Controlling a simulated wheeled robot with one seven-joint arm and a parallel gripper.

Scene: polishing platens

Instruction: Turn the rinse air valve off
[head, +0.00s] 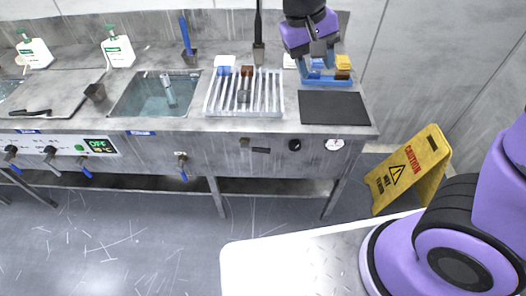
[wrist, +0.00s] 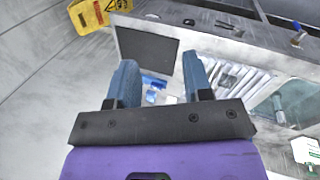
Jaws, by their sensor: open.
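Several small valves with blue handles sit on the bench's front panel. In the head view, three are at the far left: one valve (head: 11,154), another (head: 50,156) and a third (head: 83,164). A separate valve (head: 182,163) is below the sink, its blue handle hanging down; it also shows at the upper right of the wrist view (wrist: 298,34). I cannot read which one is the rinse air valve. My gripper (wrist: 160,72) is open and empty, its two blue fingers apart. In the head view my gripper (head: 318,50) is above the back right of the bench, far from the valves.
A sink (head: 125,100), a slatted rack (head: 214,108) and a black mat (head: 334,107) are on the bench. A blue tray (head: 345,82) with small blocks lies below my gripper. A green OFF display (head: 99,146) is on the panel. A yellow caution sign (head: 408,168) stands at right.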

